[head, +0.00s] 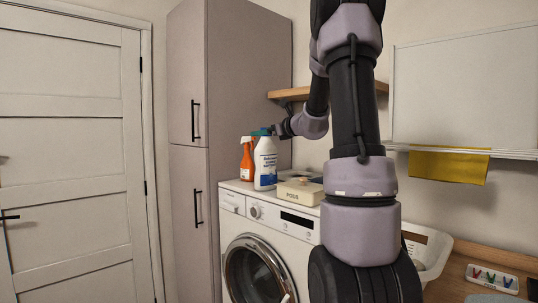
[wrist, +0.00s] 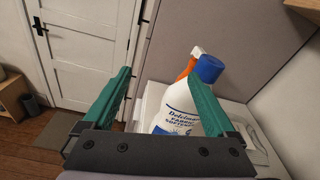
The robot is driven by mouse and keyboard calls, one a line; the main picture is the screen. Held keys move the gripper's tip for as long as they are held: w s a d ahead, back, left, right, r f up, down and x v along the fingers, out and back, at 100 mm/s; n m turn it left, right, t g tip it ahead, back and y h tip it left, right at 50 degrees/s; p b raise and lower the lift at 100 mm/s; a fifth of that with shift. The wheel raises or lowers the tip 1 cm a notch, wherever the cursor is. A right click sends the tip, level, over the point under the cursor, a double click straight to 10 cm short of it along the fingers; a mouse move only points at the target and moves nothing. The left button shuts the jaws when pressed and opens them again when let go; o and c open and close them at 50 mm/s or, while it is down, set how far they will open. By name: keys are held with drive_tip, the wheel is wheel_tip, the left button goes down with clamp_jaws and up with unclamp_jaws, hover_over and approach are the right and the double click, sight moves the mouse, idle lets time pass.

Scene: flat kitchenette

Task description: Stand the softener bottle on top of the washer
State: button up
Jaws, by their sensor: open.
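The softener bottle (head: 265,165), white with a blue label, stands upright on top of the washer (head: 290,238), near its left side. In the wrist view the softener bottle (wrist: 178,110) shows its "Fabric Softener" label and blue cap, just ahead of my gripper and nearer the right finger, which covers part of its side. My gripper (wrist: 160,75) is open, with teal fingers apart and nothing clamped. In the head view my gripper (head: 264,132) is at the height of the bottle's top. Whether a finger touches the bottle I cannot tell.
An orange spray bottle (head: 247,162) stands close to the left of the softener. A pods box (head: 299,191) sits to the right on the washer. A tall cabinet (head: 238,80) rises at left and behind. A wooden shelf (head: 288,94) hangs above. A white basket (head: 432,247) is at right.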

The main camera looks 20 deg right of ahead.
drive_tip(key=s+a+n+g+y, duration=0.3)
drive_tip(key=s+a+n+g, duration=0.3)
drive_tip(key=s+a+n, duration=0.9)
drive_tip(key=s+f+n+g+h, duration=0.1)
drive_tip(key=s+f+n+h, duration=0.2)
drive_tip(key=s, duration=0.7)
drive_tip(key=s+f+n+g+h, duration=0.1)
drive_tip(key=s+f+n+h, duration=0.2)
drive_tip(key=s+n, duration=0.5)
drive_tip(key=s+f, duration=0.1)
drive_tip(key=s, duration=0.2)
drive_tip(key=shift+f+g, duration=0.3)
drive_tip(key=shift+w+a, duration=0.1)
